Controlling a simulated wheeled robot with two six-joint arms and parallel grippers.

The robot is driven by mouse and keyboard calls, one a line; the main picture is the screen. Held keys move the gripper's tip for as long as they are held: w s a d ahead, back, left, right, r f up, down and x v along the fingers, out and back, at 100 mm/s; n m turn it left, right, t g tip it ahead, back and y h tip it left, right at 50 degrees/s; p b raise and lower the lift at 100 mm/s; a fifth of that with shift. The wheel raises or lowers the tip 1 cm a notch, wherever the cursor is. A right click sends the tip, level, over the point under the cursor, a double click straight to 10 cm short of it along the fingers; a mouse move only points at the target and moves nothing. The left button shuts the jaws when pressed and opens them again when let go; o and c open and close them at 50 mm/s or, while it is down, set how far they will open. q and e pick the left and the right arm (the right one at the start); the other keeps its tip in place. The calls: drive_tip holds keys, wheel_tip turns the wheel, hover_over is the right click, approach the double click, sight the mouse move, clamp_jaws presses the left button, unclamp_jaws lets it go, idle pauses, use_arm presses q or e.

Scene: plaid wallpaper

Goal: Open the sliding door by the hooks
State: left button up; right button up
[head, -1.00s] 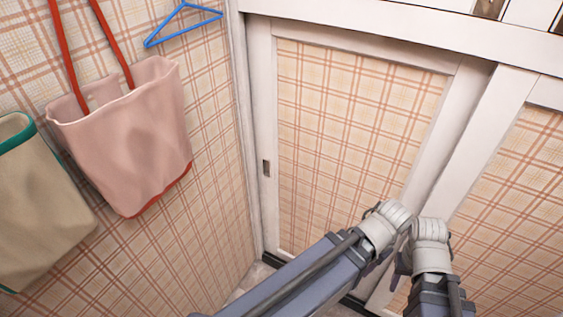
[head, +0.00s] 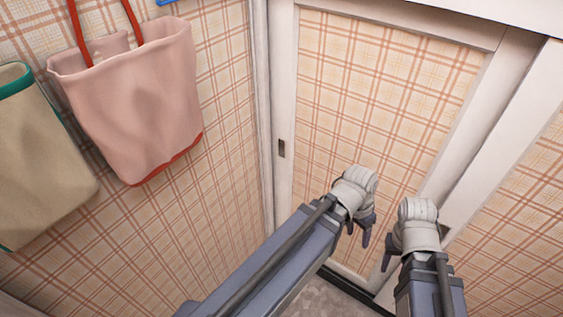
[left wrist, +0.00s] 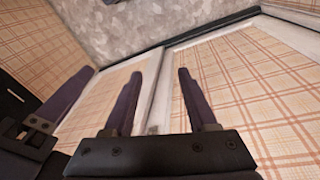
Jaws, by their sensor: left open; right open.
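The sliding door (head: 380,100) has a white frame and a plaid panel, and stands shut against the left jamb. A small dark recessed hook (head: 282,148) is set in its left stile. My left gripper (head: 358,234) is open and empty, in front of the door's lower part, right of and below the hook. Its two spread fingers show in the left wrist view (left wrist: 158,78) with nothing between them. My right gripper (head: 388,260) is open beside it, near where the two panels meet; its fingers are partly hidden. I cannot tell whether either gripper touches the door.
A pink bag (head: 135,105) and a beige bag (head: 40,160) hang on the left wall. A second plaid panel (head: 510,210) stands on the right. A dark floor track (head: 355,290) runs along the door's foot, with grey floor (head: 325,300) before it.

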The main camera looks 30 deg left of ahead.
use_arm(q)
drive_tip(key=w+a+f+t+h+b, duration=0.2)
drive_tip(key=w+a+f+h+b, duration=0.1)
drive_tip(key=w+f+b, duration=0.3)
drive_tip(key=n+t+y+b, duration=0.4)
drive_tip(key=t+b, duration=1.1)
drive_tip(key=b, duration=0.5)
approach(287, 151)
drive_tip(key=shift+w+d, duration=0.15)
drive_tip(key=shift+w, duration=1.8)
drive_tip(key=shift+w+d, duration=0.15)
drive_tip(key=shift+w, duration=1.85)
use_arm(e)
wheel_tip(287, 151, down, 29)
drive_tip(key=shift+r, duration=0.15)
use_arm(q)
drive_tip(key=shift+c, duration=0.2)
use_arm(e)
drive_tip(key=shift+d, duration=0.1)
use_arm(q)
drive_tip(key=shift+h, duration=0.3)
clamp_jaws()
